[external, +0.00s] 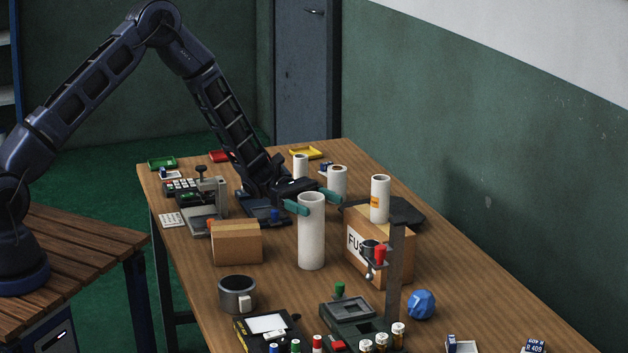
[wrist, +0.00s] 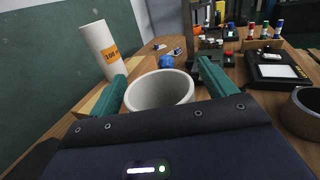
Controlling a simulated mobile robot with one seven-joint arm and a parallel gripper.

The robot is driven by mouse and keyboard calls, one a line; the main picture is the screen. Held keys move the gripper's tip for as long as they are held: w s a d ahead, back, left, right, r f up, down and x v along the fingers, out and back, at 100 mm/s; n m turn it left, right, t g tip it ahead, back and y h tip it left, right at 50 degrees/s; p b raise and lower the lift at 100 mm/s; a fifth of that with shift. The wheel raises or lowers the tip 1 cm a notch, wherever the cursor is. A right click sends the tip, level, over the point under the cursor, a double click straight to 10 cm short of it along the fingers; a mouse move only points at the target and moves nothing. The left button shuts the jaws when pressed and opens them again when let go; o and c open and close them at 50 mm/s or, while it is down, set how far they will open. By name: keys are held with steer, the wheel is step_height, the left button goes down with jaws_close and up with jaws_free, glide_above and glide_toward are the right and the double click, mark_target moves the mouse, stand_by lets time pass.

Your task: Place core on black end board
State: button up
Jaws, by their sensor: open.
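A tall white tube (external: 311,245), a core, stands upright on the table; its open top rim (wrist: 160,88) shows in the wrist view. My gripper (external: 312,201) is open, with its green fingers on either side of this rim; I cannot tell whether they touch it. Another white core with an orange label (external: 380,204) stands on the cardboard box, and it also shows at the left of the wrist view (wrist: 99,52). Two shorter white cores, one left (external: 301,166) and one right (external: 337,181), stand behind. A flat black board (external: 404,210) lies behind the box, partly hidden.
The cardboard box (external: 368,258) and a dark upright post (external: 395,275) stand right of the tall tube. A smaller box (external: 237,243), a dark mug (external: 237,294) and a blue ball (external: 421,305) are nearby. The right table edge is mostly clear.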

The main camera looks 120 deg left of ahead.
steer(key=c, duration=1.6)
steer(key=shift+r, duration=0.1)
